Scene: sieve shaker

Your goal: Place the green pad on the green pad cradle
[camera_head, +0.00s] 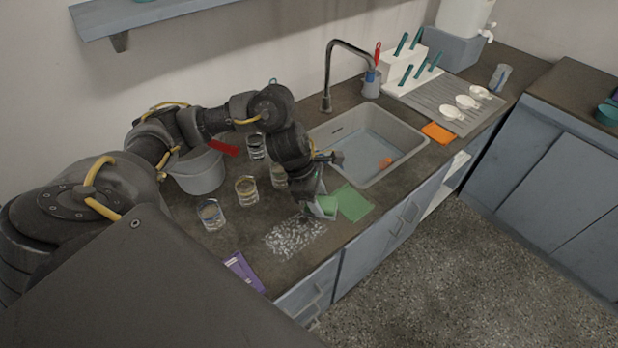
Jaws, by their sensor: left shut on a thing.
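My left gripper (318,204) is shut on the green pad (327,205), which is tilted and partly hidden by the fingers. It is low over the counter, in front of the sink's near left corner. A flat green square (355,203), which looks like the green pad cradle, lies on the counter just right of the pad. In this view the pad overlaps the square's left edge; I cannot tell if they touch. My right gripper is not in view.
White granules (295,238) are spread left of the green square. Several glass jars (246,190) and a grey bucket (198,172) stand further left. The sink (408,133) holds an orange piece (385,163). An orange square (437,133) lies right of it, a purple packet (243,270) at the front.

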